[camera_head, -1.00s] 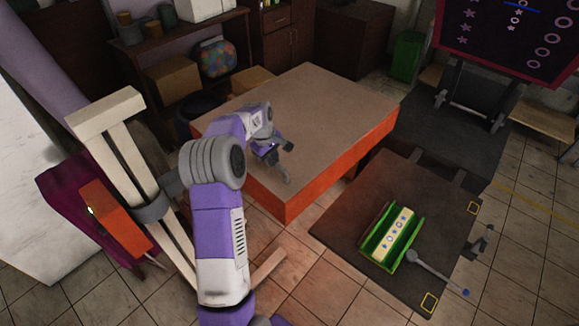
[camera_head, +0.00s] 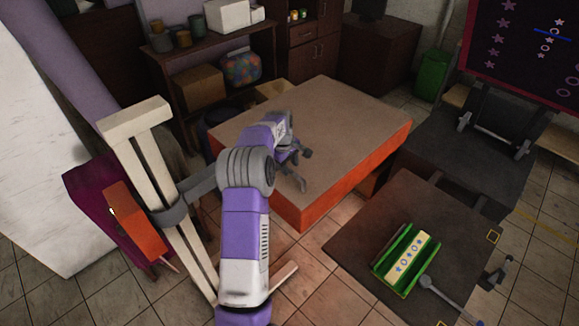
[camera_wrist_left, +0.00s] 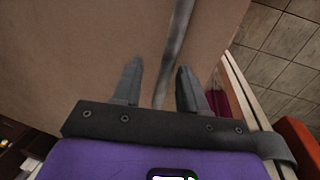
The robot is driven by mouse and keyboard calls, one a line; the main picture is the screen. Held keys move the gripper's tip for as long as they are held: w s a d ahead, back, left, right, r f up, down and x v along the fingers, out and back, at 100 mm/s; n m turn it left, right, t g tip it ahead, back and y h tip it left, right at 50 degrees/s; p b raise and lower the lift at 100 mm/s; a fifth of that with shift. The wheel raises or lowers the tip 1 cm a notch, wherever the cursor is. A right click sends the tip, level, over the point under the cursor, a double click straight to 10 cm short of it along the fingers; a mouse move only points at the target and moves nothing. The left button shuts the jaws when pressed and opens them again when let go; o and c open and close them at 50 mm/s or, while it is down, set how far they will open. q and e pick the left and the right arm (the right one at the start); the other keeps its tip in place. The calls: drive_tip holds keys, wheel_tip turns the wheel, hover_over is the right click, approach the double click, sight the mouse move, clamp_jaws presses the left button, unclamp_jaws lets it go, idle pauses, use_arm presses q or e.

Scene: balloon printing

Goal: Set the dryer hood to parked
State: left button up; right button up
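I cannot tell for certain which thing is the dryer hood. A dark panel with grey side brackets (camera_head: 505,118) stands tilted at the back of the dark bench on the right; it may be the hood. My left gripper (camera_head: 297,171) is over the brown-topped table with orange sides (camera_head: 345,105), far from that panel. In the left wrist view its two fingers (camera_wrist_left: 157,88) are apart. A blurred grey rod (camera_wrist_left: 178,45) shows between and beyond them, and no grip on it is visible. My right gripper is not in view.
A green tray (camera_head: 383,262) with a star-printed strip and a grey spoon-like tool (camera_head: 445,297) lie on the dark mat (camera_head: 350,235). A cream frame (camera_head: 150,165) with an orange block (camera_head: 137,225) stands left, close to my left arm. Tiled floor shows between.

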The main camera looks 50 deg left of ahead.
use_arm(q)
drive_tip(key=shift+s+d, duration=0.1)
drive_tip(key=shift+s, duration=0.05)
drive_tip(key=v, duration=0.7)
drive_tip(key=shift+r, duration=0.25)
idle(0.4)
